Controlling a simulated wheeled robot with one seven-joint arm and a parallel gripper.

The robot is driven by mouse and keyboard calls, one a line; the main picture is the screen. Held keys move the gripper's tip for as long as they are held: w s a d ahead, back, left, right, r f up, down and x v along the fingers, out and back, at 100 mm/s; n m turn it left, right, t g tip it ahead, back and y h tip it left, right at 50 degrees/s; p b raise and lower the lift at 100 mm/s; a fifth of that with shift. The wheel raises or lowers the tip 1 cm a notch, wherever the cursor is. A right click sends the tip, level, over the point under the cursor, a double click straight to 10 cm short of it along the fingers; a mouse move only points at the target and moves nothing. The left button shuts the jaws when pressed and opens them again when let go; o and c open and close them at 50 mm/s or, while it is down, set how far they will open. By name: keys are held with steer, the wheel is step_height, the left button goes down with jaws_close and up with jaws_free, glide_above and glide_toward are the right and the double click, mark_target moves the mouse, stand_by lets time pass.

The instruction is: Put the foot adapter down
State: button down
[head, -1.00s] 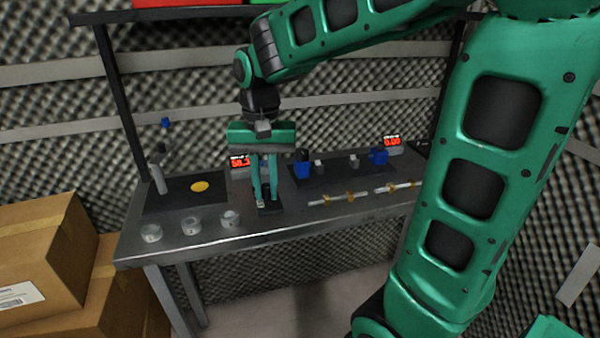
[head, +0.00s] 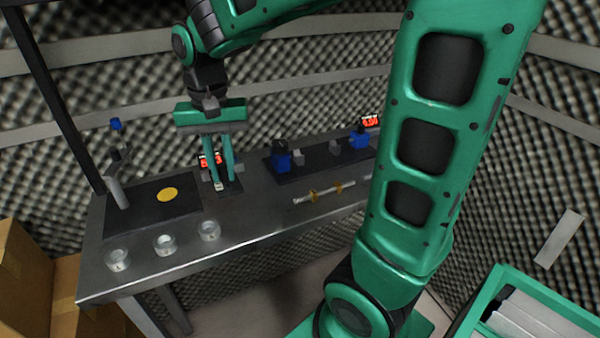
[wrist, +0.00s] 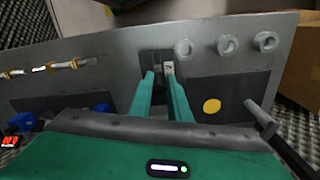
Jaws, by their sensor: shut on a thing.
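My gripper (head: 223,185) points down with its two long green fingers at a small dark pad (head: 236,187) near the middle of the bench. In the wrist view the fingertips (wrist: 160,76) are a little apart over the same pad (wrist: 149,55). The foot adapter is held between them, but it is hard to make out against the dark pad. A small pale piece (wrist: 168,69) shows at the right fingertip in the wrist view. I cannot tell whether it belongs to the adapter, nor whether the adapter touches the pad.
A brass-fitted rod (head: 325,192) lies at the right. A red-digit display (head: 210,160) stands behind the fingers.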

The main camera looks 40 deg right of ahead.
steer(key=w+d+f, duration=0.1)
steer(key=d+f, duration=0.1)
steer(key=d, duration=0.1)
steer(key=w+d+f, duration=0.1)
steer(key=d+f, duration=0.1)
steer(key=d, duration=0.2)
steer(key=w+d+f, duration=0.1)
steer(key=d+f, duration=0.2)
steer(key=d, duration=0.1)
steer(key=shift+d, duration=0.1)
steer(key=shift+f, duration=2)
steer(key=c, duration=1.7)
jaws_free()
steer(key=shift+f, duration=0.1)
steer(key=shift+o, duration=0.2)
